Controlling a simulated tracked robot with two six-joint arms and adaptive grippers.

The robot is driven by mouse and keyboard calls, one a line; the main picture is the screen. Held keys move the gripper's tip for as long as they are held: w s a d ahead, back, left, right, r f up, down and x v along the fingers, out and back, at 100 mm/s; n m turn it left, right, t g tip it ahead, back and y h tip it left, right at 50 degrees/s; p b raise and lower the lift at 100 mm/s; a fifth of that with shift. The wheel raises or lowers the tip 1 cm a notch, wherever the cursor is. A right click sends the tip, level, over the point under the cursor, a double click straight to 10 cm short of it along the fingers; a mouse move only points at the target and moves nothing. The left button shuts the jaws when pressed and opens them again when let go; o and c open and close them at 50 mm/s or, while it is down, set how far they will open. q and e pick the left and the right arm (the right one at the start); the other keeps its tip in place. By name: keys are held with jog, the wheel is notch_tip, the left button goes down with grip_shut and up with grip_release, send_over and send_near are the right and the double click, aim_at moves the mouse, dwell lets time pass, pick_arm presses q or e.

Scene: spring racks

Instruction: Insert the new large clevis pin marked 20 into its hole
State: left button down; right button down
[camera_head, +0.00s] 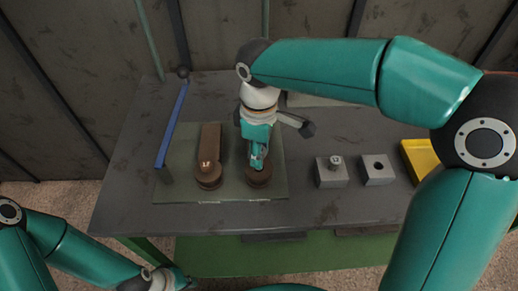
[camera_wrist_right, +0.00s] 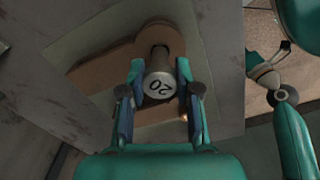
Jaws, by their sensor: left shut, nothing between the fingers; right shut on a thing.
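My right gripper (camera_head: 257,163) is shut on the large clevis pin (camera_wrist_right: 159,84), a grey metal pin whose round head reads 20 in the right wrist view. The gripper's fingers (camera_wrist_right: 160,72) hold the head from both sides. The pin's shank points at the round end of a brown part (camera_head: 259,181), which also shows in the wrist view (camera_wrist_right: 174,36). The hole is hidden under the pin, and I cannot tell whether the tip is in it. My left gripper (camera_head: 180,281) is shut and empty at the lower left, away from the table top.
A second brown arm (camera_head: 211,140) with a copper-coloured pin stands left on the mat (camera_head: 170,188). To the right are a grey block (camera_head: 331,178) with a small pin, a block with an open hole (camera_head: 377,175) and a yellow tray (camera_head: 420,160).

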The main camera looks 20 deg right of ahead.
jog(key=shift+f+b, duration=1.25)
jog(key=shift+f, duration=0.55)
jog(key=c, duration=0.7)
grip_release()
notch_tip(320, 180, up, 12)
jog(key=shift+f, duration=0.1)
